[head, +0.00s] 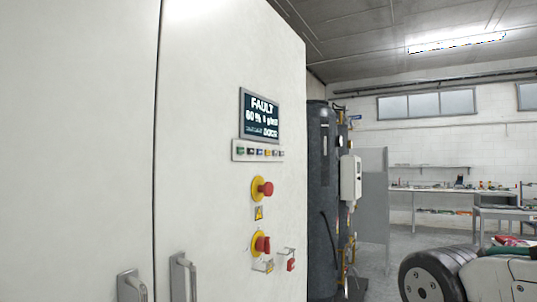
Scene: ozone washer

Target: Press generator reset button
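The generator cabinet (215,215) is a tall white cabinet filling the left half of the head view. Its dark display (259,116) reads "FAULT", with a line like "60 %" and smaller text ending in "DOOR". Below the display is a narrow strip (236,155) with a row of several small coloured buttons (259,152). Their labels are too small to read, so I cannot tell which is reset. Below the strip is a red mushroom button (265,189) on a yellow disc.
A red rotary switch (262,244) on yellow sits lower on the cabinet, with a red padlock (290,265) beside it. Two door handles (182,277) stick out below. A dark tank (321,200) stands behind the cabinet. Workbenches (430,190) line the far wall.

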